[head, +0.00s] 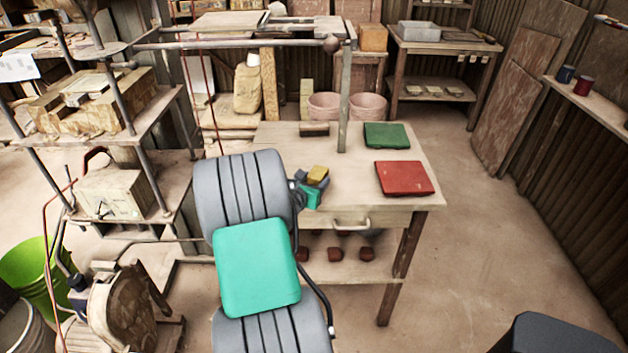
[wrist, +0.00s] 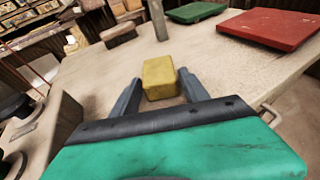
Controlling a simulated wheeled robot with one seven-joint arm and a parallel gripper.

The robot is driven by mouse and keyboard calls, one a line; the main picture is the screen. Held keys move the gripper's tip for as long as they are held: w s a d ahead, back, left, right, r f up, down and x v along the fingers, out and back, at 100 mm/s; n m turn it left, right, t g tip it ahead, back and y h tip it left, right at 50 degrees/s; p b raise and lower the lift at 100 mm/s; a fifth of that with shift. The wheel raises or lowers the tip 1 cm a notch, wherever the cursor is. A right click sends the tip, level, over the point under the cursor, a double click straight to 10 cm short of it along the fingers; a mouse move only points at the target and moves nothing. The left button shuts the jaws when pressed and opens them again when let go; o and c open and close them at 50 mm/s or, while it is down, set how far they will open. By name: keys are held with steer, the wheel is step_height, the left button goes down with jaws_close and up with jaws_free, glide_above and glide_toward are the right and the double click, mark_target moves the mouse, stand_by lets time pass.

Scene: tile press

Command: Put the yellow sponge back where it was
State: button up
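The yellow sponge (wrist: 160,76) is a small block between the two dark fingertips of my gripper (wrist: 159,82) in the wrist view. The fingers flank it closely on both sides and appear shut on it, with its edges lined up with the gripper. In the head view the sponge (head: 318,173) shows at the end of my gripper (head: 313,179), over the front left part of the wooden table (head: 350,180). Whether its underside touches the tabletop cannot be told. My arm hides part of the table's left side.
A green tile (head: 387,135) and a red tile (head: 405,178) lie on the right of the table. A post (head: 344,105) rises at its back, beside a dark-and-wood block (head: 314,129). The table's middle is clear.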

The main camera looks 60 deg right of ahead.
steer(key=shift+o, duration=1.4)
